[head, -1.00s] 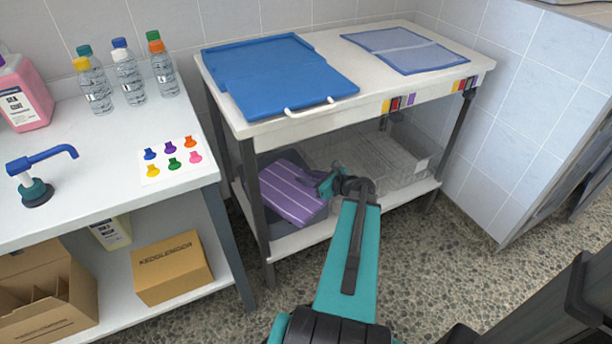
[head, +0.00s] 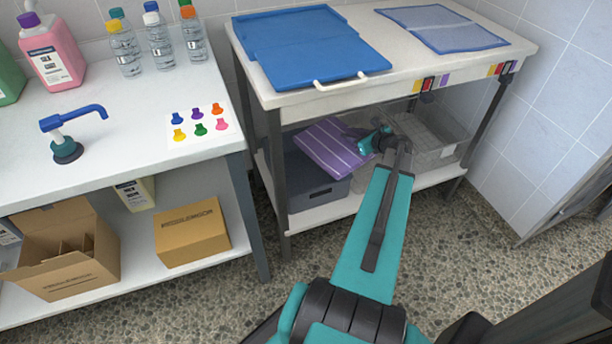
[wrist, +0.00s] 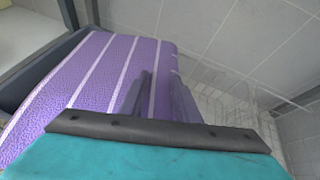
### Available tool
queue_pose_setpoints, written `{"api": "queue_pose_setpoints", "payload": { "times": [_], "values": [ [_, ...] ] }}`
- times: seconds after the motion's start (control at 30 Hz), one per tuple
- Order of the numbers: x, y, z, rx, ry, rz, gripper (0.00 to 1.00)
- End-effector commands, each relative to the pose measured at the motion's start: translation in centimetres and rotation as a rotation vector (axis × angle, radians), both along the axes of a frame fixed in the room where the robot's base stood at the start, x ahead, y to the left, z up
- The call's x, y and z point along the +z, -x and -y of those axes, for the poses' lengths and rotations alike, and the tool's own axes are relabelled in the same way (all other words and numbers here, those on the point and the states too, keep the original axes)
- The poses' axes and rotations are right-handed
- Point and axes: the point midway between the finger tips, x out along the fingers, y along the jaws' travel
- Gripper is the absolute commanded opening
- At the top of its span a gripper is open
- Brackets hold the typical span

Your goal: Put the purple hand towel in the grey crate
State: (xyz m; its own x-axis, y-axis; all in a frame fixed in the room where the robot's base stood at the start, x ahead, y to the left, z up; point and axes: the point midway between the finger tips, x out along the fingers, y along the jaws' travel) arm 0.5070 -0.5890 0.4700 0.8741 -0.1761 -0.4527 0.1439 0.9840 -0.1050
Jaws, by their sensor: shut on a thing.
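The purple hand towel (head: 328,148) with pale stripes is held by my gripper (head: 362,138) at its right side, above the grey crate. In the wrist view the towel (wrist: 95,85) spreads ahead of my gripper (wrist: 155,95), whose fingers are shut on it. The grey crate (head: 318,190) stands on the lower shelf at the left, below the towel. The towel hides most of its opening. Part of its rim shows at the left in the wrist view (wrist: 30,75).
A clear wire-like crate (head: 435,150) stands right of the grey crate on the lower shelf (head: 330,212). A table leg (head: 277,170) stands at the left front.

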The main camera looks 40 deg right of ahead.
Motion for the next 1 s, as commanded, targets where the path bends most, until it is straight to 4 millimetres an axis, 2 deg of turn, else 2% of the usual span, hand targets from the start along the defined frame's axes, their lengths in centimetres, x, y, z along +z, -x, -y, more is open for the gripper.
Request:
{"api": "queue_pose_setpoints", "payload": {
  "times": [0.03, 0.1, 0.2, 0.33, 0.5, 1.0],
  "values": [
    [0.7, 0.0, 2.4, -0.028, 0.020, -0.008, 0.00],
    [1.6, 0.4, 4.8, -0.066, 0.043, -0.023, 0.00],
    [2.9, 0.8, 7.7, -0.111, 0.073, -0.037, 0.00],
    [4.2, 1.3, 10.1, -0.151, 0.098, -0.048, 0.00],
    [4.8, 1.6, 11.1, -0.171, 0.111, -0.053, 0.00],
    [4.8, 1.8, 11.1, -0.172, 0.109, -0.054, 0.00]
  ]
}}
